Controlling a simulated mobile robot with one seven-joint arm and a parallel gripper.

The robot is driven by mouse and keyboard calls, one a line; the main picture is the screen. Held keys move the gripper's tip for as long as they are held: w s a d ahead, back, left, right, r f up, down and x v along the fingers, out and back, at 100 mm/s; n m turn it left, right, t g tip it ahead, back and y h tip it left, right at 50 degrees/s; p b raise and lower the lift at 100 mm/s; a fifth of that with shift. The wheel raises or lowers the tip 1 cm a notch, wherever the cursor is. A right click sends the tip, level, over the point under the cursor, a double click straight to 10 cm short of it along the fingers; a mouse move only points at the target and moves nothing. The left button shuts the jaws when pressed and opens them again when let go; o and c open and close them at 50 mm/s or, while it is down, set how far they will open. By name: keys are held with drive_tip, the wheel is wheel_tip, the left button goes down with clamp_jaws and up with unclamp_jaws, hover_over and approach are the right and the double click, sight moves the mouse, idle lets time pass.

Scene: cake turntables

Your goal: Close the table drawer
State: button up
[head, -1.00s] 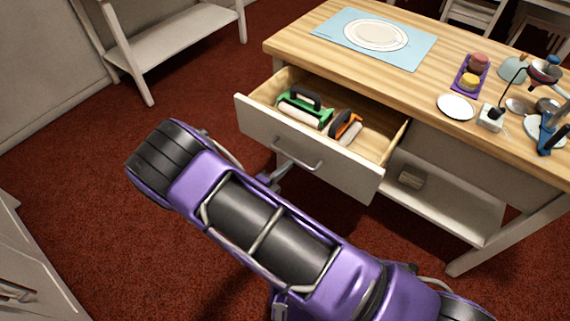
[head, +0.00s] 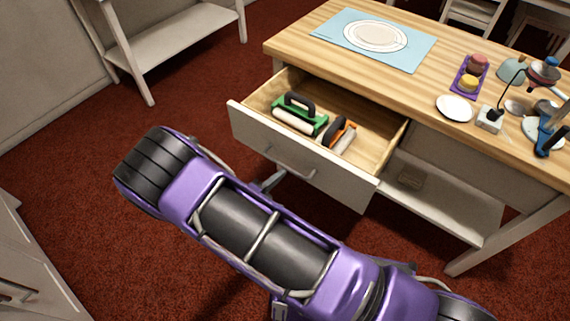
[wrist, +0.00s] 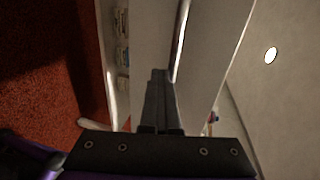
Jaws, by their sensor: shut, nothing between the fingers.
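The table drawer (head: 300,150) is pulled well out of the wooden-topped table (head: 330,55). Its pale front carries a metal bar handle (head: 290,165). My gripper (head: 270,183) is just in front of the drawer front, beside and slightly below the handle, partly hidden by my purple arm. In the wrist view my gripper's fingers (wrist: 160,90) are together and empty, close to the pale drawer front (wrist: 150,35) and the handle (wrist: 181,40). I cannot tell whether they touch either one.
Inside the drawer lie a green tool (head: 300,116) and an orange tool (head: 341,135), both black-handled. A blue mat (head: 413,52) with a plate, a purple tray (head: 463,88) and a small white plate (head: 455,108) are on the tabletop. Red carpet is clear at left.

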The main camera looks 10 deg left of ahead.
drive_tip(key=r+p+v, duration=0.1)
drive_tip(key=v, duration=0.5)
drive_tip(key=shift+a, duration=0.2)
drive_tip(key=shift+s+a+r, duration=0.1)
drive_tip(key=shift+s+r, duration=0.25)
drive_tip(key=shift+s, duration=0.25)
drive_tip(key=shift+f+p+v, duration=0.1)
drive_tip(key=shift+f+v, duration=0.1)
drive_tip(key=shift+v, duration=1.3)
drive_tip(key=shift+f+p+v, duration=0.1)
drive_tip(key=shift+f+v, duration=0.05)
drive_tip(key=shift+v, duration=1.35)
drive_tip(key=shift+f+p+v, duration=0.1)
drive_tip(key=shift+f+v, duration=0.1)
drive_tip(key=shift+v, duration=1.35)
drive_tip(key=shift+s, duration=0.15)
drive_tip(key=v, duration=1.7)
drive_tip(key=shift+s+f, duration=0.15)
drive_tip(key=shift+s, duration=0.15)
